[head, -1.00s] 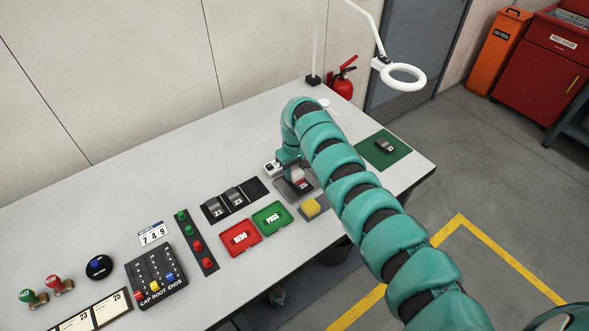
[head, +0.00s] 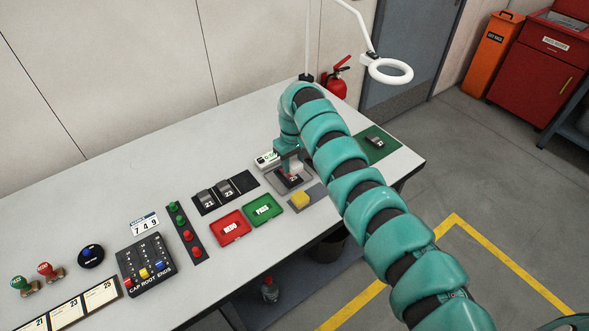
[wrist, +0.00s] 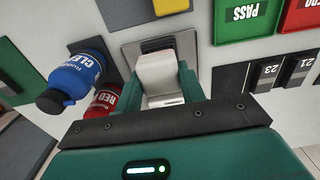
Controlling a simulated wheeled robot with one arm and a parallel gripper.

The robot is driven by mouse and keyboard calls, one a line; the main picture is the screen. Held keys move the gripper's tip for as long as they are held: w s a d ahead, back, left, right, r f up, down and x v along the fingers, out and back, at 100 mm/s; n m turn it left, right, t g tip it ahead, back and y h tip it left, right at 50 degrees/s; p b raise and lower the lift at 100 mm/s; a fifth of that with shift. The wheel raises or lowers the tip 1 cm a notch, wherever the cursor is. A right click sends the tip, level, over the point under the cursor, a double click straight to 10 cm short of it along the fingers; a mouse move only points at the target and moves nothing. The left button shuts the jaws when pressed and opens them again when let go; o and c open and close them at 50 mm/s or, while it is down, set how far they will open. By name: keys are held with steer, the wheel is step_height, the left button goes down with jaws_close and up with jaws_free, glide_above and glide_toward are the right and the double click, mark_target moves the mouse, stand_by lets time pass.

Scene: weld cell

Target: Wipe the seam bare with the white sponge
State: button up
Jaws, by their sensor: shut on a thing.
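My gripper (wrist: 157,82) is shut on the white sponge (wrist: 156,68), a pale block between its two teal fingers in the wrist view. In the head view my gripper (head: 290,164) points down over a dark numbered block (head: 292,178) on a grey plate (head: 283,187). The plate (wrist: 188,44) also shows around the sponge in the wrist view. The sponge and fingers cover most of the block, so its seam is hidden. I cannot tell whether the sponge touches it.
A yellow sponge (head: 300,199) sits just in front of the plate. Blue (wrist: 75,78) and red (wrist: 104,100) bottles stand close beside my gripper. Green PASS (head: 263,210) and red REDO (head: 230,227) trays lie left. Another block (head: 378,143) rests on a green mat.

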mark_target(294, 163)
steer(key=shift+r, duration=1.8)
steer(key=shift+s+d, duration=0.1)
